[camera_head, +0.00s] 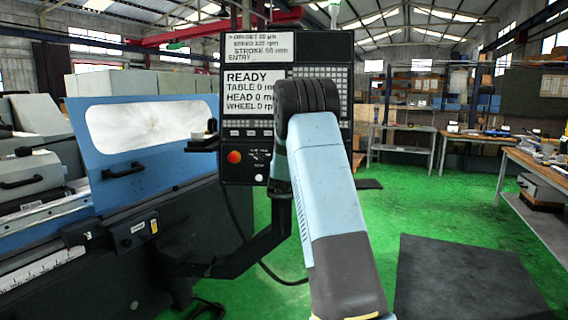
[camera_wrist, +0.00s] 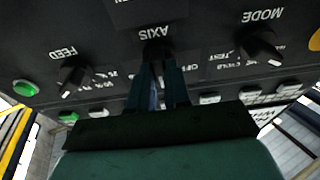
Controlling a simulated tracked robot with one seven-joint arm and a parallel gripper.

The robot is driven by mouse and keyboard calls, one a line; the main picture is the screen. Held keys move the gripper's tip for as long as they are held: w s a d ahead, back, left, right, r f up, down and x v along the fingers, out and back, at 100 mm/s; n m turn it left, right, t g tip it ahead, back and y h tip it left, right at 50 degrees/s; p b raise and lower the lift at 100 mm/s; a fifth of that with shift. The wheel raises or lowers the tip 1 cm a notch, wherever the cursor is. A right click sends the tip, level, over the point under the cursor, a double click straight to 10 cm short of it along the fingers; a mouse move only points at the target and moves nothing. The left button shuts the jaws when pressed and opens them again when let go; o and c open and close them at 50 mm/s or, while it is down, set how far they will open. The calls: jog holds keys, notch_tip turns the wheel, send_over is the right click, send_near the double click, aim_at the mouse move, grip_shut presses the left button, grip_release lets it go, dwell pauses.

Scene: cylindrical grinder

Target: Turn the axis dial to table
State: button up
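The axis dial (camera_wrist: 154,48) is a dark knob under the upside-down label AXIS on the black control panel in the wrist view. My gripper (camera_wrist: 159,68) is right at this dial. Its two fingers are a small gap apart, with their tips at the knob and covering part of it. I cannot tell whether they press on it. The dial's pointer and most of its position labels are hidden. In the head view the control panel (camera_head: 240,178) stands upright, and my arm hides the dial and gripper. The panel's screen (camera_head: 250,92) reads READY, with table, head and wheel values.
The feed dial (camera_wrist: 72,76) and the mode dial (camera_wrist: 262,48) flank the axis dial. A green button (camera_wrist: 25,88) and white keys are close by. The head view shows a red button (camera_head: 234,157) and the blue grinder door (camera_head: 120,180) at left. Green floor (camera_head: 395,200) is open at right.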

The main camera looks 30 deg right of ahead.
jog(key=o, duration=0.5)
jog(key=shift+c, duration=0.2)
jog(key=v, duration=1.4)
jog(key=shift+w, duration=0.1)
